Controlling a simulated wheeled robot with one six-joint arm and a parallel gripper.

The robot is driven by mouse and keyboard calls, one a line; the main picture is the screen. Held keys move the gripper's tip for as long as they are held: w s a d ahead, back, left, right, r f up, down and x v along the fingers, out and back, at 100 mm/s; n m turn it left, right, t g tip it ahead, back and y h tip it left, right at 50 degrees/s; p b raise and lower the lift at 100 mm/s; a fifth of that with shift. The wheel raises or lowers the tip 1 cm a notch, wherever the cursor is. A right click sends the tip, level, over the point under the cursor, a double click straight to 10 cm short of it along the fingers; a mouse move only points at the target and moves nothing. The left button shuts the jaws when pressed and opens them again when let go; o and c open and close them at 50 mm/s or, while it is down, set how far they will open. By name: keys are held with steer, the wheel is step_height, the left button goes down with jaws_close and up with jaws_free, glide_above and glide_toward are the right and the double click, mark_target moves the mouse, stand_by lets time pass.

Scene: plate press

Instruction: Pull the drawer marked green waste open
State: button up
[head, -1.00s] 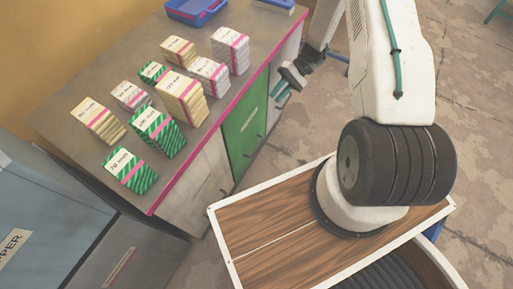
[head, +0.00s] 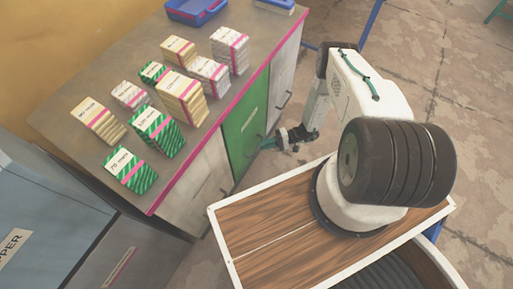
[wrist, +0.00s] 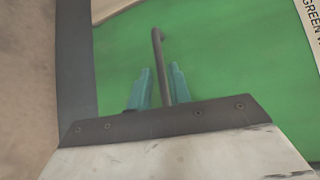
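The green drawer front (head: 243,132) is in the cabinet's side, between two grey-white fronts, and looks shut. In the wrist view its green face (wrist: 225,70) fills most of the picture, with a label reading "GREEN W…" (wrist: 311,22) cut off at the upper right. Its dark bar handle (wrist: 158,55) runs down between the two teal fingers of my gripper (wrist: 159,82). A gap shows at the left finger; the right finger is close to the bar, and I cannot tell if it touches. In the head view my gripper (head: 269,143) is open beside the green front.
The cabinet top (head: 75,135) carries several banded stacks of labelled cards or notes and a blue tray (head: 196,9). Grey-white fronts (head: 285,75) adjoin the green one. My wooden base deck is close below the arm. Floor (head: 460,100) to the right is clear.

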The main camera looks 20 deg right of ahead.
mark_target(257, 147)
steer(key=shift+w+a+f, duration=0.15)
steer(key=shift+a, duration=0.95)
steer(key=shift+w+a+f, duration=0.15)
steer(key=shift+a, duration=0.95)
jaws_close()
